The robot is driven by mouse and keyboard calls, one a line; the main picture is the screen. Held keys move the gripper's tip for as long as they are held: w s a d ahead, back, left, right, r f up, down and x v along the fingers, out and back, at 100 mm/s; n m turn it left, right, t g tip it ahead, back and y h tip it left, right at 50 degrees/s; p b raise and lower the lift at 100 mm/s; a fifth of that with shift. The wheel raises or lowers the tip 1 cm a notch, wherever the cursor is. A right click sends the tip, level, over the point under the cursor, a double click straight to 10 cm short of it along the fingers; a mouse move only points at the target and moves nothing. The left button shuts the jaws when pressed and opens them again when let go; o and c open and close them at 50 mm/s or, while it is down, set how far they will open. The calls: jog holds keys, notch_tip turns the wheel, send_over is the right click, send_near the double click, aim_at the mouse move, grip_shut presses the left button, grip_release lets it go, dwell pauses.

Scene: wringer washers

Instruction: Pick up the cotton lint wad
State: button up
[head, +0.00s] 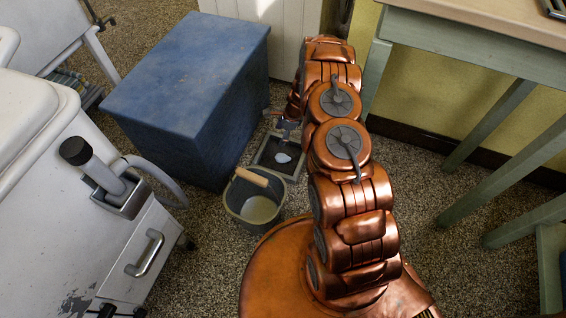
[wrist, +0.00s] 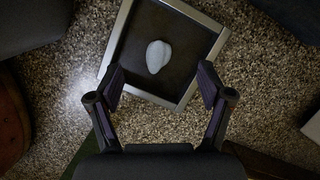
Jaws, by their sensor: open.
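The cotton lint wad (wrist: 158,56) is a small pale, rounded lump lying on the dark bottom of a shallow tray with a grey metal rim (wrist: 198,72). In the head view the wad (head: 283,158) shows as a pale spot in the tray (head: 262,164) on the floor. My gripper (wrist: 160,82) is open and empty in the wrist view, its two fingers apart on either side below the wad. The wad is beyond the fingertips in that picture, not between them. In the head view my gripper (head: 287,124) is small and partly hidden by my arm.
A grey bucket (head: 238,204) with a wooden handle stands just in front of the tray. A blue cabinet (head: 180,95) stands to its left, a white washer (head: 90,200) further left. A green-legged table (head: 490,125) is at right. Speckled floor (head: 425,215) is clear right of my arm.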

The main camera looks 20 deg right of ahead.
jog(key=m+b, duration=0.1)
jog(key=b, duration=0.1)
send_near(283, 157)
jog(key=shift+w+a, duration=0.5)
jog(key=shift+s+d+f+m+h, duration=0.1)
jog(key=shift+f+m+h, duration=0.2)
jog(key=shift+f, duration=0.4)
jog(key=shift+b+x, duration=0.35)
jog(key=shift+x, duration=0.7)
jog(key=b+x, duration=0.1)
jog(key=x, duration=0.2)
jog(key=b+x, duration=0.1)
jog(key=shift+s+f+b, duration=0.2)
jog(key=shift+f+b, duration=0.1)
jog(key=shift+f, duration=0.1)
jog(key=shift+w+f, duration=0.15)
jog(key=shift+f, duration=0.05)
jog(key=c, duration=1)
